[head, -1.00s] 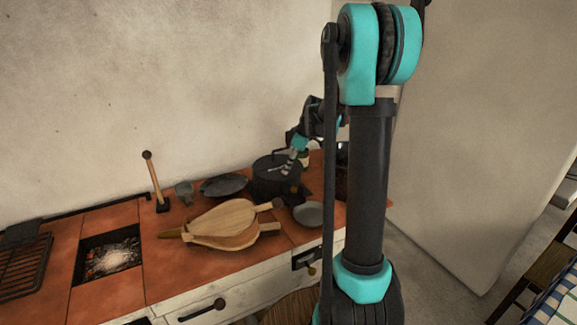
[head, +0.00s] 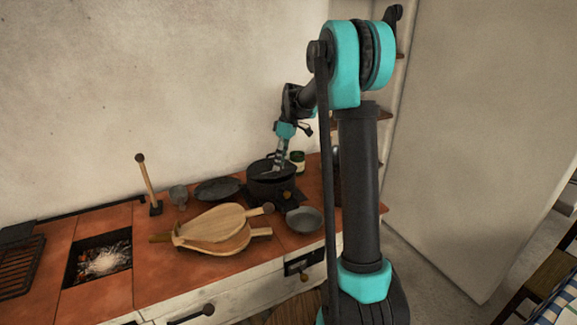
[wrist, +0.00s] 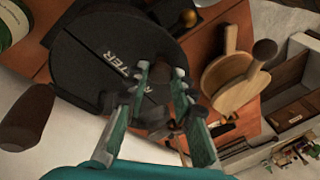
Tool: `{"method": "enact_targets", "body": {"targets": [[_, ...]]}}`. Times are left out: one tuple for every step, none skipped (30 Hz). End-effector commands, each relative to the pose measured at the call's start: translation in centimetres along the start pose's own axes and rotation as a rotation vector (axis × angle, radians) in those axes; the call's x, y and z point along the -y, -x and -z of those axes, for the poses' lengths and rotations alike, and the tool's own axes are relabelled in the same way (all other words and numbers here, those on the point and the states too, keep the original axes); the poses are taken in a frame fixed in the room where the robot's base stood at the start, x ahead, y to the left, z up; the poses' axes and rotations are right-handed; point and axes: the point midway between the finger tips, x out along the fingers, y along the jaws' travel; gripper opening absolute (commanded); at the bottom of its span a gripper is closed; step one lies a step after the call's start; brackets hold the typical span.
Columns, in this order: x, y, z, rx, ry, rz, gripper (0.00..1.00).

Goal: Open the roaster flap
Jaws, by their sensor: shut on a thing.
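The roaster (head: 268,188) is a dark round drum standing on the red-tiled counter, with a brass knob (wrist: 188,17) on its side. Its round dark top (wrist: 85,50) fills the upper left of the wrist view, with a seam across it and partly hidden lettering ending in "TER". My gripper (head: 277,170) reaches down onto this top from above. In the wrist view its fingers (wrist: 162,74) are closed around a small dark part at the top, which looks like the flap's grip. The fingers hide much of it, and I cannot tell whether the flap is raised.
Bellows (head: 215,230) lie in front of the roaster, and a small dark pan (head: 304,219) sits to its right. A dark plate (head: 218,189) lies left and a green jar (head: 297,160) stands behind. Glowing embers (head: 105,262) lie in a pit at the left.

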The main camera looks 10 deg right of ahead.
Motion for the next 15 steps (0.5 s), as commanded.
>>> {"method": "enact_targets", "body": {"targets": [[-0.1, 0.1, 0.6, 0.029, -0.008, 0.025, 0.00], [-0.1, 0.2, 0.9, 0.045, -0.014, 0.040, 0.00], [-0.2, 0.4, 1.1, 0.066, -0.024, 0.060, 0.00], [-0.3, 0.5, 1.2, 0.081, -0.030, 0.074, 0.00], [-0.3, 0.6, 1.3, 0.097, -0.036, 0.088, 0.00], [-0.5, 0.7, 1.5, 0.116, -0.044, 0.106, 0.00], [-0.5, 0.8, 1.6, 0.130, -0.050, 0.118, 0.00], [-0.6, 0.9, 1.8, 0.143, -0.055, 0.131, 0.00], [-0.7, 1.0, 1.9, 0.158, -0.060, 0.145, 0.00], [-0.7, 1.1, 2.0, 0.169, -0.065, 0.156, 0.00], [-0.8, 1.1, 2.1, 0.179, -0.069, 0.164, 0.00], [-0.9, 1.2, 2.2, 0.191, -0.074, 0.176, 0.00], [-0.9, 1.2, 2.3, 0.199, -0.077, 0.182, 0.00], [-1.0, 1.3, 2.4, 0.207, -0.080, 0.190, 0.00], [-1.0, 1.3, 2.5, 0.216, -0.084, 0.197, 0.00]]}}
